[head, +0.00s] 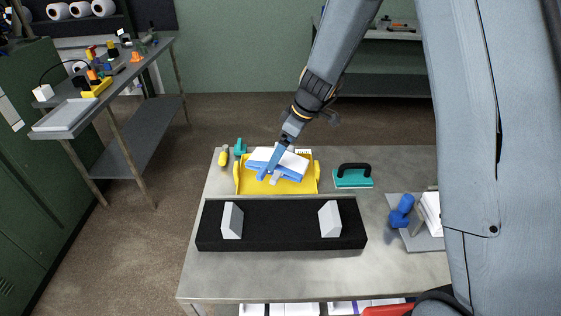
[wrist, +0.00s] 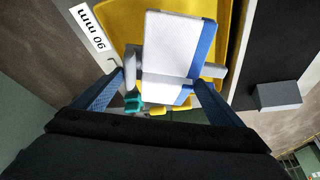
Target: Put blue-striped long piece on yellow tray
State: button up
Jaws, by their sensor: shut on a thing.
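The blue-striped long piece (head: 291,161) is a white block with a blue stripe along one side. It also shows in the wrist view (wrist: 172,45), with a grey crosspiece near its close end. My gripper (head: 272,168) is shut on it, with one finger at each side in the wrist view (wrist: 160,82). The yellow tray (head: 242,182) is below the piece, and its yellow also shows around the piece in the wrist view (wrist: 118,14). I cannot tell whether the piece touches the tray floor. My gripper hides part of the piece in the head view.
A black fixture (head: 280,238) with two pale blocks lies in front of the tray. A teal-and-black handled tool (head: 353,178) is right of it. A yellow-handled tool (head: 223,156) and a teal item (head: 240,147) are at back left. A blue object (head: 401,211) is at right.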

aim_at(284, 157)
jog(key=shift+f+p, duration=0.45)
jog(key=shift+f, duration=1.9)
jog(key=shift+f, duration=0.1)
jog(key=o, duration=1)
jog(key=shift+r, duration=0.4)
jog(key=b+v, duration=0.3)
jog(key=v, duration=0.8)
jog(key=shift+s+d+r, duration=0.1)
jog(key=shift+d+r, duration=0.05)
jog(key=shift+d, duration=0.05)
jog(key=s+d+m+h, duration=0.1)
jog(key=s+d+m, duration=0.2)
jog(key=s, duration=0.4)
jog(key=s+d+f+m+h, duration=0.1)
jog(key=s+d+m, duration=0.3)
jog(key=s, duration=0.4)
jog(key=s+d+f+m+h, duration=0.1)
jog(key=s+d+m+h, duration=0.1)
jog(key=s+d+m, duration=0.2)
jog(key=shift+s+d+m+g, duration=0.2)
jog(key=shift+s+m+g, duration=0.2)
jog(key=shift+s+m, duration=0.95)
